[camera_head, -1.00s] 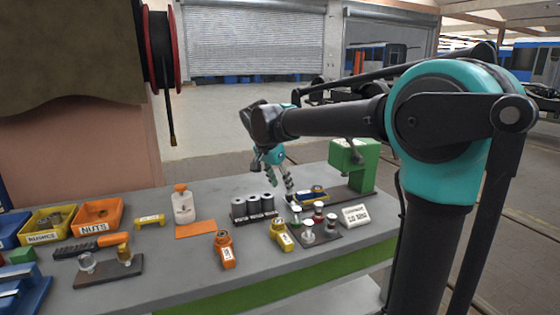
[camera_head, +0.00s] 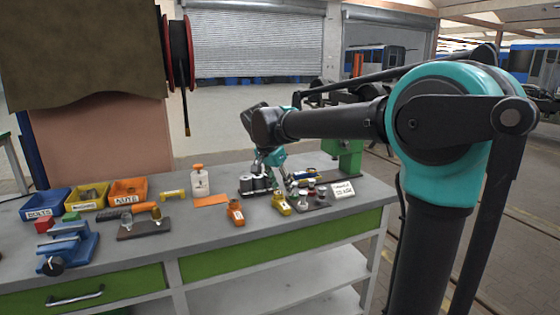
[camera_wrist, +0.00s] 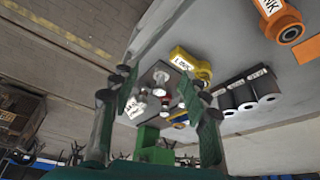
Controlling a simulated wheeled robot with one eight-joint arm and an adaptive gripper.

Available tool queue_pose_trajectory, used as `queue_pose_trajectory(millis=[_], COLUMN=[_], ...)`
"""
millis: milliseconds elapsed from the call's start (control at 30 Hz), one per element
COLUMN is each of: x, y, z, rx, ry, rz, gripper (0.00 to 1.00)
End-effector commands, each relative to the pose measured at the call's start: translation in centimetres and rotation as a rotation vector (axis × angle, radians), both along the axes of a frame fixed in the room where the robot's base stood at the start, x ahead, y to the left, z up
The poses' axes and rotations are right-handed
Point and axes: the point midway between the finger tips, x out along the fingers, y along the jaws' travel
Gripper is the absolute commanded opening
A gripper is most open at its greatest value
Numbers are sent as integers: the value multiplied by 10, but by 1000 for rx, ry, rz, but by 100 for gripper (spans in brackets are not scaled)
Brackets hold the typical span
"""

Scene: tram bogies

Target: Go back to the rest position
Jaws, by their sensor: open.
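My gripper (camera_head: 282,182) hangs from the extended arm in front of the right part of the workbench (camera_head: 225,232) in the head view. In the wrist view my gripper (camera_wrist: 160,115) shows its two fingers wide apart with nothing between them. Between the fingers, farther off, stand several small metal and red-topped parts on a dark board (camera_head: 318,202). Whether the fingertips touch anything on the bench cannot be told.
Black cylinders (camera_wrist: 245,93), a yellow link part (camera_head: 281,204) and an orange one (camera_head: 235,212) stand near my gripper. A green machine (camera_head: 347,158) is behind. Bins (camera_head: 128,191) and a blue vise (camera_head: 68,248) are at the left. Floor in front is partly visible.

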Motion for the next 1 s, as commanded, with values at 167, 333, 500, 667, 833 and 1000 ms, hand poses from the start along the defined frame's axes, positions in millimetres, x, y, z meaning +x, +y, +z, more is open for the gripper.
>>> queue_pose_trajectory(millis=[167,333,500,667,833,1000], x=[-9,-21,-41,-73,-136,-197], y=[-21,-43,-74,-110,-156,-181], z=[-18,-38,-67,-106,-167,-217], rx=[6,13,24,36,44,31], ry=[19,38,59,73,68,39], rz=[45,103,188,298,473,633], gripper=[46,46,46,46,46,46])
